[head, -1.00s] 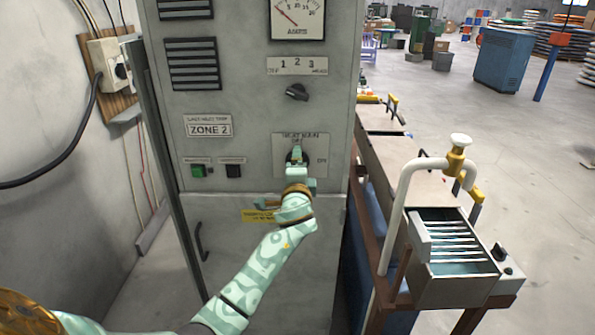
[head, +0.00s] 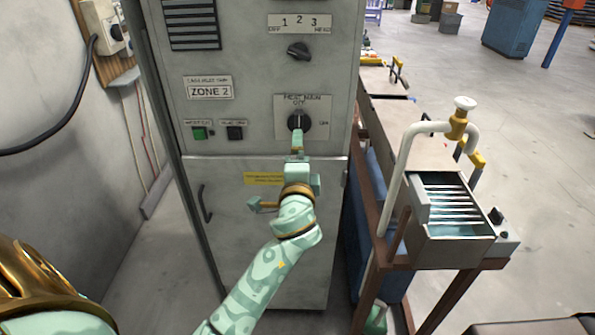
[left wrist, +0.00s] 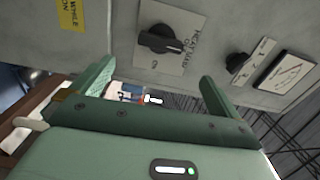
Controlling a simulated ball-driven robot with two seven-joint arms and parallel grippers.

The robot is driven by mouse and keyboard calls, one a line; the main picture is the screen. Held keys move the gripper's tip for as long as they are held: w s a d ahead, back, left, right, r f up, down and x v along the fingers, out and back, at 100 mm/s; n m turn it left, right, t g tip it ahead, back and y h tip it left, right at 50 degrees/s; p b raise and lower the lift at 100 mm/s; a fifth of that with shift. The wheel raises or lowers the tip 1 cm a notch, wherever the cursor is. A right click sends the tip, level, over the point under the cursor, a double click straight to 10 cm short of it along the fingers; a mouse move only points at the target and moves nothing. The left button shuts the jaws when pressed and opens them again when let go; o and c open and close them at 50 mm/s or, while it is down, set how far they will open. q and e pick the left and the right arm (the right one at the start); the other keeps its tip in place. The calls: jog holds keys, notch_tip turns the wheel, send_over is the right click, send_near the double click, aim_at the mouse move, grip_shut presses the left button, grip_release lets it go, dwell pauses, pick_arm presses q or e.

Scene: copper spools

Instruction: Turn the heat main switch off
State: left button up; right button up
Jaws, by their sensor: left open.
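The heat main switch (head: 298,122) is a round black knob on a pale plate of the grey cabinet. OFF is printed above it and ON to its right. Its light pointer line stands upright, toward OFF. In the left wrist view, the knob (left wrist: 163,40) has its bar pointing toward the HEAT MAIN lettering, away from ON. My left gripper (head: 297,137) is just below the knob in the head view. In the left wrist view, my left gripper (left wrist: 157,82) has its fingers spread with nothing between them, and the knob appears beyond them. My right gripper is not in view.
Above is a black selector knob (head: 299,51) marked 1 2 3. Green (head: 199,133) and black (head: 235,132) buttons sit left of the switch. A bench with a white pipe (head: 399,180) and a slatted metal box (head: 445,246) stands right of the cabinet.

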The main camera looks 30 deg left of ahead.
pick_arm(q)
jog(key=shift+v, duration=2.1)
